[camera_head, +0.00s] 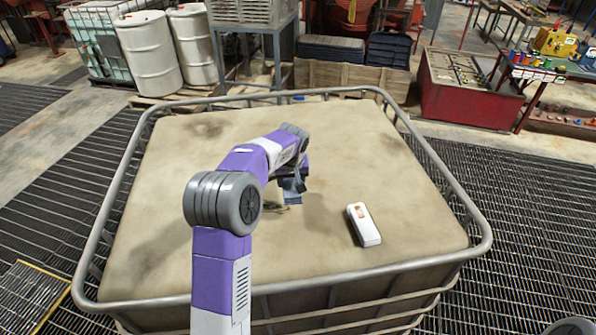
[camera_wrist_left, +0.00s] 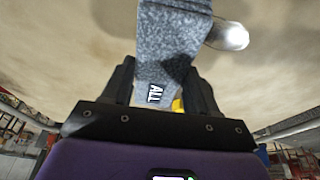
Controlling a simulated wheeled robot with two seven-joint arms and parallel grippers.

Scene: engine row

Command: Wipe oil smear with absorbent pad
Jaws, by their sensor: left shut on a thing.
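My left gripper (camera_head: 290,176) is over the middle of a large beige top (camera_head: 340,130), pointing down. It is shut on a grey-blue absorbent pad (camera_head: 293,192). In the left wrist view the pad (camera_wrist_left: 167,45) is a mottled grey piece with an "ALL" label, held between the two dark fingers (camera_wrist_left: 160,92). A small dark mark (camera_head: 274,208) shows on the top just below the pad, partly hidden by my arm. I cannot tell if the pad touches the top. Darker stains (camera_head: 205,128) also show at the back left. My right gripper is not in view.
A white handheld device (camera_head: 364,224) lies on the top, right of the pad; a white object (camera_wrist_left: 229,36) shows in the left wrist view. A raised metal rail (camera_head: 480,245) rings the top. White drums (camera_head: 150,52) and a red cabinet (camera_head: 465,95) stand behind.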

